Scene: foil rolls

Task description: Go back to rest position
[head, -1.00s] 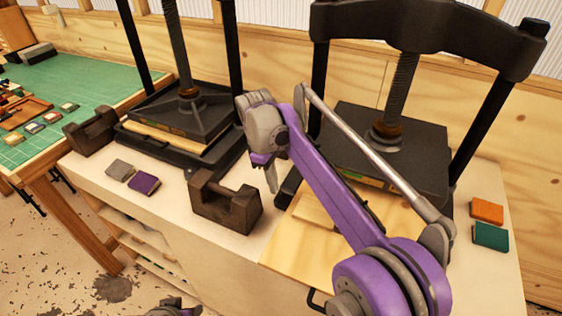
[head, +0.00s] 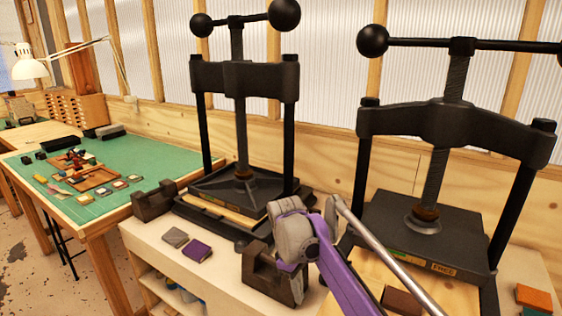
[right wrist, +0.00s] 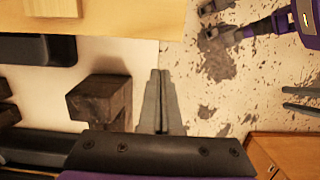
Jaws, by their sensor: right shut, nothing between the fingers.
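My right gripper (head: 291,266) is purple and grey, in front of the dark iron block in the head view, its fingertips hard to make out. In the right wrist view its two grey fingers (right wrist: 160,88) are shut together with nothing between them. They lie over the pale bench edge beside the dark block. My left gripper is outside the head view. In the right wrist view two dark parallel fingers (right wrist: 302,98) at the right edge appear to be its fingers, standing apart and empty over the floor.
Two black screw presses (head: 245,130) (head: 440,150) stand on the pale bench. The dark iron block (head: 262,262) and a second block (head: 154,200) are near the left press. Grey (head: 175,237) and purple (head: 197,250) small books lie in front. A green-topped table (head: 140,170) is left.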

